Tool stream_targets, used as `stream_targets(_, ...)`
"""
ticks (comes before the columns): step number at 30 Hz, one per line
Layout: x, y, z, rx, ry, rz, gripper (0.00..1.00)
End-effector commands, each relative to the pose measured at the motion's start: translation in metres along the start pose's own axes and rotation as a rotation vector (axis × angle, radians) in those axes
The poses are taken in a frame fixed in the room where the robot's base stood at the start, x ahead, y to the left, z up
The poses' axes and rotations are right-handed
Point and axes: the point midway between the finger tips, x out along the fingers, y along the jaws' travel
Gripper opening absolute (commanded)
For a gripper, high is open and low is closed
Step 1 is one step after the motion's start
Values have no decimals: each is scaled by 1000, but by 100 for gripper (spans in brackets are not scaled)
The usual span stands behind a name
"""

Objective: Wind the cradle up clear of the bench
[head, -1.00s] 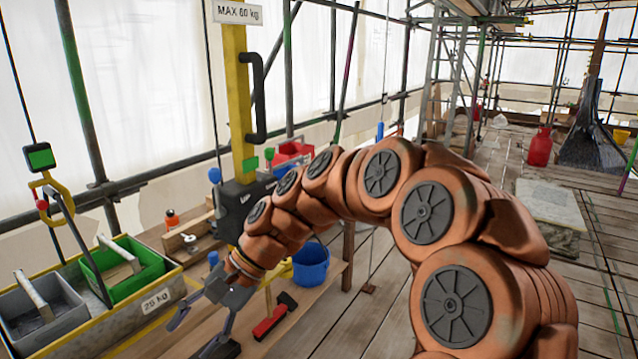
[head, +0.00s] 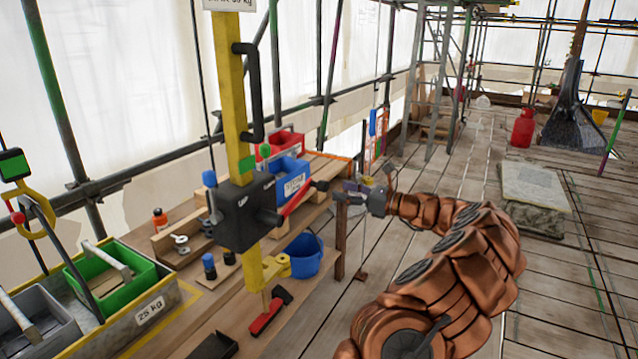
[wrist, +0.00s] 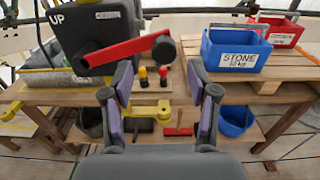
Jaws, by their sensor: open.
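The cradle (head: 150,318) is a long trough with yellow edges at the lower left of the head view, low down by the bench. A yellow hook (head: 32,190) with a green-screened block is above it. The black winch (head: 240,212) sits on a yellow post. Its red crank (head: 297,199) slants up to the right and ends in a dark knob. The wrist view shows the crank (wrist: 122,52) and its knob (wrist: 163,48) ahead, between the fingertip directions. My gripper (head: 345,201) is open and empty, just right of the knob; its fingers also show in the wrist view (wrist: 160,88).
The cradle holds a green bin (head: 115,287) and a grey bin (head: 35,330). A blue STONE bin (head: 288,180) and a red bin (head: 283,146) stand behind the crank. A blue bucket (head: 305,260) is below. Open deck boards lie to the right.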

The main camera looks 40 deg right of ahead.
Motion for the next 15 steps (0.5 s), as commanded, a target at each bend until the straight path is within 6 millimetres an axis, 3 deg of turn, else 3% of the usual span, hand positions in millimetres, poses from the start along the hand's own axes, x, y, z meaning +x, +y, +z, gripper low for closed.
stream_targets(5, 5, -6, 0, 9, -3, -15, 59)
stream_targets(15, 53, -6, 0, 9, -1, -15, 59)
